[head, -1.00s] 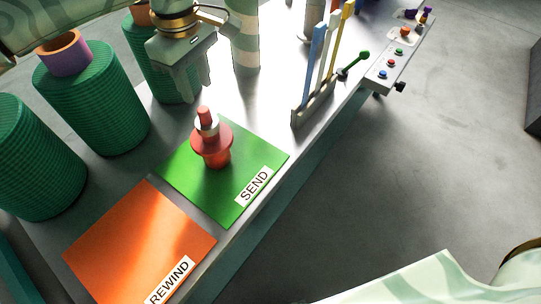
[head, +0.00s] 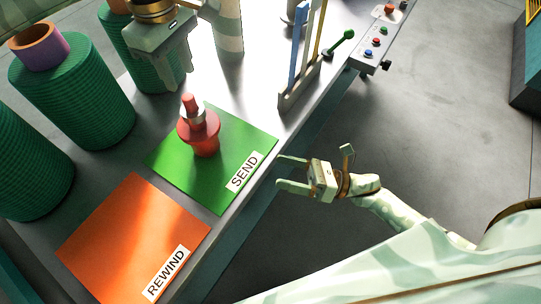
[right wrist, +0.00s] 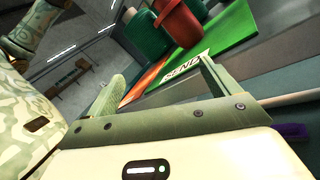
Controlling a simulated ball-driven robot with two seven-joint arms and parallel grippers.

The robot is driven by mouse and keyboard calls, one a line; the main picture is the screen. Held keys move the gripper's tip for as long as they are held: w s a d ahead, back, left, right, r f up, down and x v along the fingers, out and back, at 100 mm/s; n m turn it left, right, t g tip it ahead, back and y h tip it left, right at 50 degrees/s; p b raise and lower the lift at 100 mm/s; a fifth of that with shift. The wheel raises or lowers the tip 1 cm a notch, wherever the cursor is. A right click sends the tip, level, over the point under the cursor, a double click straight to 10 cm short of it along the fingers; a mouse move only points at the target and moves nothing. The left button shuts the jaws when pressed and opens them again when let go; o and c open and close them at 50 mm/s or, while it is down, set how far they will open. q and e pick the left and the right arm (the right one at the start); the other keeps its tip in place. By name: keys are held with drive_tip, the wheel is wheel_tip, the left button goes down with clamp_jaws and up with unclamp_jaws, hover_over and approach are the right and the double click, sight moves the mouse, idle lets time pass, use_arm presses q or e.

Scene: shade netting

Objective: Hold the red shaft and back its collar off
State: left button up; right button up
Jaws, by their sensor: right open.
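The red shaft (head: 206,147) stands upright on the green SEND mat (head: 225,140), with a wide red flange round it. The red shaft also shows, cut off by the top edge, in the right wrist view (right wrist: 178,22). My left gripper (head: 180,80) hangs behind and above the shaft, apart from it; its finger gap is unclear. My right gripper (head: 281,171) is open and empty beyond the table's front edge, right of the mat, pointing towards it.
An orange REWIND mat (head: 135,235) lies left of the green mat. Large green rolls (head: 80,95) stand along the back left. A rack (head: 300,92) with upright coloured strips, a green lever (head: 342,40) and a button box (head: 370,48) stand to the right.

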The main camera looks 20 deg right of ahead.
sight(215, 140)
drive_tip(key=w+a+r+n+h, duration=0.1)
drive_tip(key=w+a, duration=0.4)
drive_tip(key=w+a+n+t+h, duration=0.1)
drive_tip(key=w+a, duration=0.3)
drive_tip(key=a, duration=0.1)
drive_tip(key=w+a+r+n+t+h, duration=0.1)
drive_tip(key=w+a+h, duration=0.1)
drive_tip(key=w+a, duration=0.3)
drive_tip(key=shift+w+a+r+n, duration=0.2)
drive_tip(key=shift+w+r+n, duration=0.1)
drive_tip(key=shift+w+n, duration=0.1)
drive_tip(key=shift+c, duration=0.3)
